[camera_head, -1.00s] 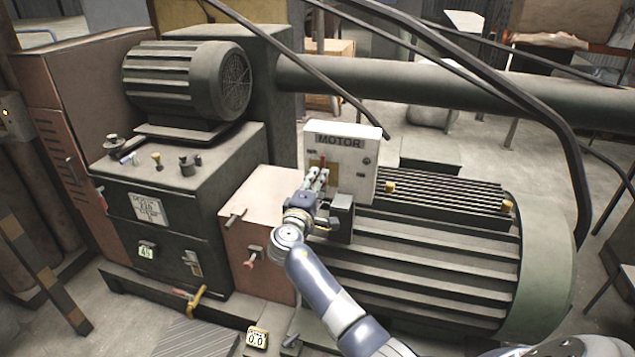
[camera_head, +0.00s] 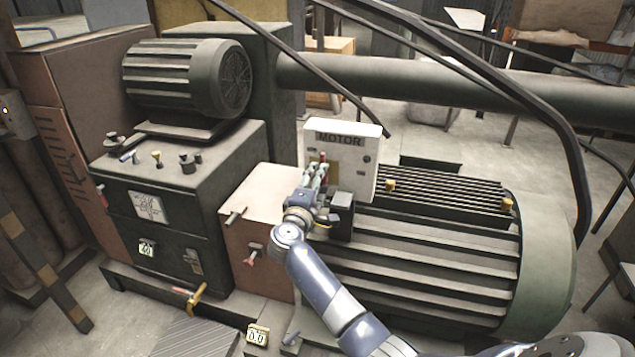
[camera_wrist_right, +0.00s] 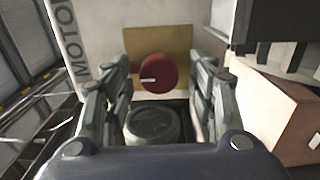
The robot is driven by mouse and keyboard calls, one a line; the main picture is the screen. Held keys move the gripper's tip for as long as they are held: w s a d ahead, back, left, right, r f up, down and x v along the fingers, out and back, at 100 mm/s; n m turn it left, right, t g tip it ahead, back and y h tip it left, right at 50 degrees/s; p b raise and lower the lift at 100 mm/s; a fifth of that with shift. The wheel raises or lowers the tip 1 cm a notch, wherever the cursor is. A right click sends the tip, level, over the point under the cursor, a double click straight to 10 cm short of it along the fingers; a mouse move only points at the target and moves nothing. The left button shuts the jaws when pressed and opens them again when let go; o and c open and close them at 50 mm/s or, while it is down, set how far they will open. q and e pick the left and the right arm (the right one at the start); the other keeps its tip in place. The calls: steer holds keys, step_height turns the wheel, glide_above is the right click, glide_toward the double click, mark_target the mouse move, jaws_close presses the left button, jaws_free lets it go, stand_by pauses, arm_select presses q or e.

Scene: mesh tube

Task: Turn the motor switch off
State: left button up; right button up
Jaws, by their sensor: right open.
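The white motor switch box (camera_head: 350,158), lettered MOTOR, stands on the machine. In the right wrist view its red round knob (camera_wrist_right: 157,72) sits on a yellow plate (camera_wrist_right: 180,45), with a short white mark on the knob's left part. My right gripper (camera_head: 318,172) is close in front of the box. In the right wrist view the right gripper (camera_wrist_right: 165,85) is open, with one finger on each side of the knob; I cannot tell whether they touch it. In the head view the gripper mostly hides the knob. My left gripper is not in view.
A big ribbed green motor (camera_head: 430,240) lies right of and below the box. A dark control cabinet (camera_head: 165,215) with knobs stands at left. A thick pipe (camera_head: 450,95) and black cables (camera_head: 530,100) run behind and above.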

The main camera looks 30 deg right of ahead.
steer(key=v, duration=1.2)
steer(key=s+a+f+n+g+y, duration=0.1)
steer(key=a+f+y, duration=0.15)
steer(key=f, duration=0.85)
steer(key=s+a+f+n+y, duration=0.1)
steer(key=f+y, duration=0.2)
steer(key=f, duration=0.8)
steer(key=s+a+f+g+y, duration=0.15)
steer(key=s+f, duration=0.25)
steer(key=f, duration=0.4)
steer(key=s+a+f+g+y, duration=0.1)
steer(key=s+f+g+y, duration=0.1)
steer(key=s+f, duration=0.5)
steer(key=s+a+f+m+g+y, duration=0.3)
steer(key=s+f, duration=1.4)
steer(key=f, duration=0.1)
steer(key=s+f+m+g+y, duration=0.1)
steer(key=s+f+m, duration=0.1)
steer(key=s, duration=0.9)
steer(key=s+f+m+g, duration=0.2)
steer(key=s+f, duration=0.2)
steer(key=s, duration=0.8)
steer(key=shift+f+m+y, duration=0.3)
steer(key=shift+m+y, duration=0.1)
